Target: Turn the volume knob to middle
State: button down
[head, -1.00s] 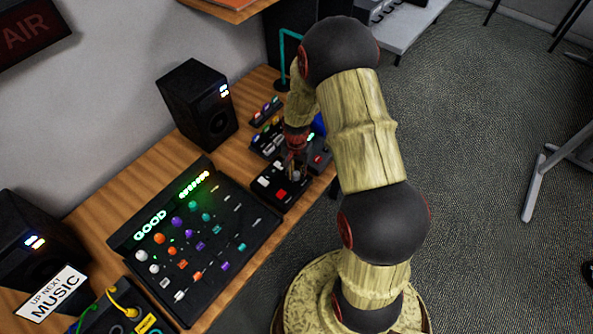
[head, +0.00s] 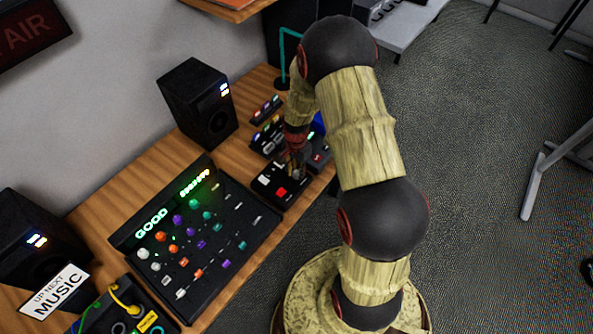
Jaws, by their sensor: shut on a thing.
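My gripper (head: 295,165) points down over a small black control box (head: 265,197) at the right part of the wooden desk. The box has a red square button (head: 281,191) and a white piece (head: 265,180) on top. My gripper is shut at the box's far right part, on what looks like the volume knob. The fingers cover the knob, so its pointer and setting cannot be seen. The head view is small and the fingertips are blurred against the dark box.
A large mixer (head: 200,235) with coloured knobs, sliders and a green GOOD display lies left of the box. A black speaker (head: 198,103) stands behind. Small cable or switch boxes (head: 266,138) sit close beyond my gripper. A sign reading MUSIC (head: 55,290) stands front left.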

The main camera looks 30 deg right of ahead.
aim_at(296, 172)
jog(key=c, duration=1.5)
grip_release()
notch_tip(296, 172, up, 12)
